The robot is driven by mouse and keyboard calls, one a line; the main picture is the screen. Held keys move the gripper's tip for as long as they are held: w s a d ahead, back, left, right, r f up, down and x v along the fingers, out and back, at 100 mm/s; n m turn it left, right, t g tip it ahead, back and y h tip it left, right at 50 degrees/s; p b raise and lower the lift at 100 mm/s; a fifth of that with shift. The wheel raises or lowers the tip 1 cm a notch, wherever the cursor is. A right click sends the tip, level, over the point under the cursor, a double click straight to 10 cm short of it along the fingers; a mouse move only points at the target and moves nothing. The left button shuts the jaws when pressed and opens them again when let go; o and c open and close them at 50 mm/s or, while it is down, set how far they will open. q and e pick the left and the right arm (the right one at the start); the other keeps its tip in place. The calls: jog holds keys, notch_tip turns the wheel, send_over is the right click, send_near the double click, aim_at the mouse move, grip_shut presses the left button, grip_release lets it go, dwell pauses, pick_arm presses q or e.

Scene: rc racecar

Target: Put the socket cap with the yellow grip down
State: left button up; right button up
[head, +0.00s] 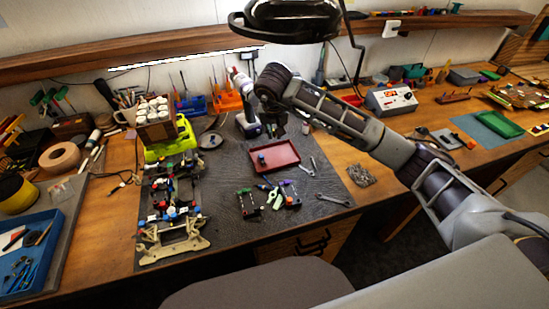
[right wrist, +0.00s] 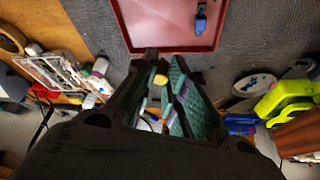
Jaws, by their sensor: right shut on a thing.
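My right gripper (head: 275,130) hangs above the dark work mat (head: 225,180), just behind the red tray (head: 291,164) in the head view. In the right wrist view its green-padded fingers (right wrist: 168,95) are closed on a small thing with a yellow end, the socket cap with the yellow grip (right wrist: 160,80). Most of the cap is hidden between the fingers, and I cannot make it out in the head view. The red tray also shows in the right wrist view (right wrist: 160,42), beyond the fingertips, with a small blue part (right wrist: 201,18) in it. My left gripper is not in view.
The racecar chassis (head: 168,210) lies on the mat's left. Small clamp-like tools (head: 249,203) and wrenches (head: 333,200) lie in front of the tray. A lime-green stand (head: 172,147) and a blue tray (head: 28,262) are at left. Bare mat lies between chassis and tray.

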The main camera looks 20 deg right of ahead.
dwell(0.3)
send_over(275, 155)
jog(key=s, duration=0.2)
jog(key=shift+w+a+f+p, duration=0.1)
jog(key=shift+a+f+p, duration=0.1)
jog(key=shift+f, duration=1.25)
jog(key=shift+w+a+f+p, duration=0.1)
jog(key=shift+a+f+p, duration=0.1)
jog(key=shift+f, duration=1.2)
jog(key=shift+f+p, duration=0.35)
jog(key=shift+f, duration=1.75)
jog(key=shift+f, duration=0.15)
jog(key=o, duration=0.6)
jog(key=shift+o, duration=0.2)
